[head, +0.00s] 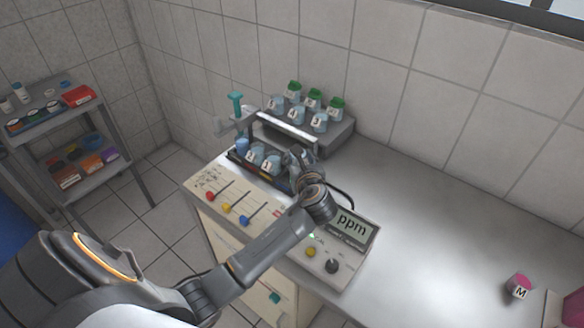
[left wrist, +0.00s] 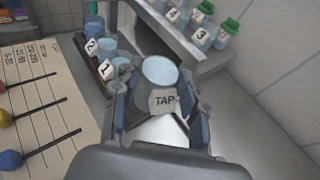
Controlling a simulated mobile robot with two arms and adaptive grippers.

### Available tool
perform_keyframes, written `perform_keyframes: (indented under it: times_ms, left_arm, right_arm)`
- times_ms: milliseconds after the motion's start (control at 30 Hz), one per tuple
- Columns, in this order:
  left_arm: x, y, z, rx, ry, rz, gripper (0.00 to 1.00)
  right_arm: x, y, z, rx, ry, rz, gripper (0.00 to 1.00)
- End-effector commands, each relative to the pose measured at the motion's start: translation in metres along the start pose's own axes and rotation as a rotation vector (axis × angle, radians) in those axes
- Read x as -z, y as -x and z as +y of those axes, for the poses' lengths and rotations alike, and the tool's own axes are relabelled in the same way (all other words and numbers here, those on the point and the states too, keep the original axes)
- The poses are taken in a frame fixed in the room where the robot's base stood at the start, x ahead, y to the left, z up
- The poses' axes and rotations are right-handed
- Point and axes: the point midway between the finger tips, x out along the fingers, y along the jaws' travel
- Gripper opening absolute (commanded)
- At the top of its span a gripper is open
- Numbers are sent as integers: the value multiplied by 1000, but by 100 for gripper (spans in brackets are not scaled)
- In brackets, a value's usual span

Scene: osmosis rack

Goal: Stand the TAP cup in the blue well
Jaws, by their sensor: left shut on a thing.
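The TAP cup (left wrist: 160,72) is a pale blue cup with a white TAP tag, seen from above in the left wrist view. My left gripper (left wrist: 160,108) has a finger on each side of it and is shut on it. In the head view my left gripper (head: 300,162) is at the right end of the dark rack (head: 238,160), and it hides the cup. Cups tagged 2 (head: 253,155) and 1 (head: 270,165) stand in that rack, left of the gripper. I cannot pick out the blue well. My right gripper is not in view.
A raised grey stand (head: 340,138) behind holds several numbered cups and green-capped bottles. A teal-handled post (head: 236,102) rises at the rack's left. The sliders panel (head: 205,187) and ppm display (head: 354,226) are in front. The counter (head: 430,220) is clear up to a pink M cup (head: 519,281).

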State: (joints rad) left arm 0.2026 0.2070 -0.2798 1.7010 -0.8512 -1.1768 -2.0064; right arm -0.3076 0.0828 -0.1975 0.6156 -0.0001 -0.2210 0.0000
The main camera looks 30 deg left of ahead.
Motion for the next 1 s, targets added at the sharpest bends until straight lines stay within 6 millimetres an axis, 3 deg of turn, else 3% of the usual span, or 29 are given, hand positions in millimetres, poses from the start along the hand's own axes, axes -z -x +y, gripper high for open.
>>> perform_keyframes:
  times_ms: [133, 400, 600, 967, 1000]
  left_arm:
    - [20, -25, 10, -2, -3, 3, 19]
    - [35, -46, 17, -1, -3, 2, 19]
    - [60, -52, 16, 0, -3, 3, 19]
    - [65, -54, 16, 1, -1, 1, 19]
    - [65, -54, 16, 1, -1, 1, 47]
  right_arm:
    - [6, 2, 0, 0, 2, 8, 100]
    - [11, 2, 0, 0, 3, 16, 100]
    - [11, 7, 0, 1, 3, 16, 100]
    - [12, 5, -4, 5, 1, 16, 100]
    - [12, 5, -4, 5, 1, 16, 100]
